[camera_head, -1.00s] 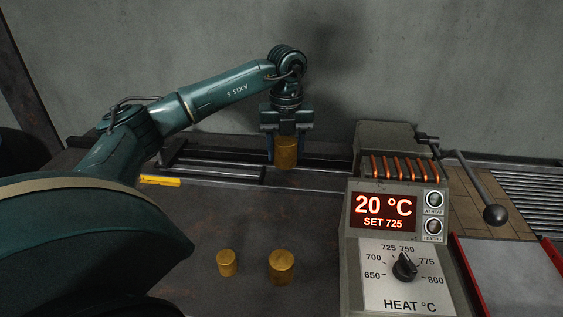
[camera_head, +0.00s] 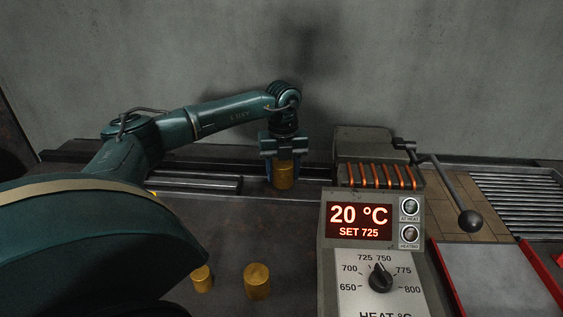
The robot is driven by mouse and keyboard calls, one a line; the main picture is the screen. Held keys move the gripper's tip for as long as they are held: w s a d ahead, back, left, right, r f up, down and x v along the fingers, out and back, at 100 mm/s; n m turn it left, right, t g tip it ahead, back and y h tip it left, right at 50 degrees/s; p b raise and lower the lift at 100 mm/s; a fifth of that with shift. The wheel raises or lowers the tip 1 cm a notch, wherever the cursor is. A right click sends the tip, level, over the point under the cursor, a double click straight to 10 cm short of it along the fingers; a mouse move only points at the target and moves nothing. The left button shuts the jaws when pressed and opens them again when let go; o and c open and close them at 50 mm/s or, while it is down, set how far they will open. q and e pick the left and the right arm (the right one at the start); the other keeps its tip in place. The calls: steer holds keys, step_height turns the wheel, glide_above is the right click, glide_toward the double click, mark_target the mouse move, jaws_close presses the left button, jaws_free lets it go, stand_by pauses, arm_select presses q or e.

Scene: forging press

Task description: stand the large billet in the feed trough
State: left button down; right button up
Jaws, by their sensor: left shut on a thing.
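My left gripper (camera_head: 283,160) points down and is shut on the large billet (camera_head: 284,177), a brass-coloured cylinder held upright. The billet is by the dark rails of the feed trough (camera_head: 205,184), just left of the heater box. I cannot tell whether its bottom touches the trough floor. Two other brass billets stand on the table at the front: a smaller one (camera_head: 202,279) and a wider one (camera_head: 257,281). My right gripper is not in view.
The heater (camera_head: 378,150) with orange coils stands right of the billet. Its control panel (camera_head: 360,215) reads 20 °C, set 725. A ball-ended lever (camera_head: 470,221) sticks out on the right. A red-edged tray (camera_head: 487,275) and rollers (camera_head: 520,200) lie farther right.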

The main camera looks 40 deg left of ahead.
mark_target(283, 180)
arm_select(q)
steer(key=shift+f, duration=1.45)
steer(key=c, duration=0.7)
jaws_free()
steer(key=shift+f, duration=0.2)
steer(key=shift+o, duration=0.2)
steer(key=shift+r, duration=0.1)
step_height(283, 180, up, 12)
steer(key=shift+r, duration=0.1)
steer(key=shift+s, duration=0.1)
